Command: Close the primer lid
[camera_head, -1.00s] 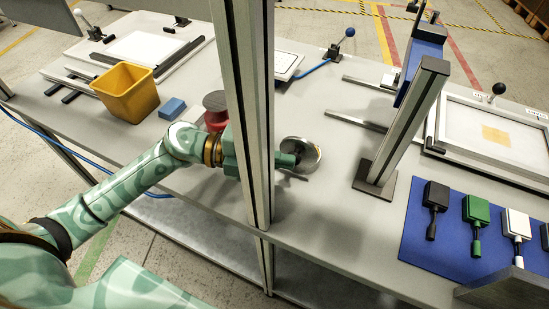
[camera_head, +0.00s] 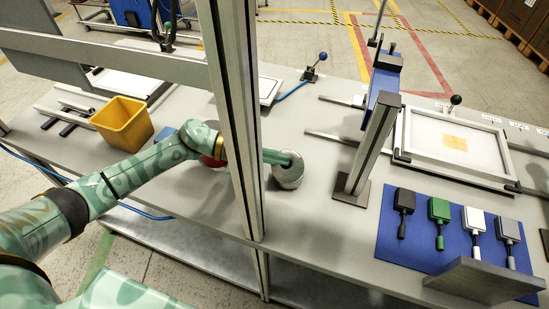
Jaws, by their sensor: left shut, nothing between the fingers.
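The primer container, a short round silver metal can (camera_head: 290,178), stands on the grey worktable just right of the upright metal post. My left gripper (camera_head: 283,159), green, reaches past the post and lies over the can's top, at or very close to it. Its fingers are shut with nothing between them. The post hides part of the gripper. The gripper covers much of the can's top, and I cannot tell whether the lid lies fully flat. No raised lid stands out. My right gripper is not in view.
The upright post (camera_head: 236,120) stands close against my left arm. A red round object (camera_head: 212,162) is partly hidden by that arm. A yellow bin (camera_head: 123,124) stands left.

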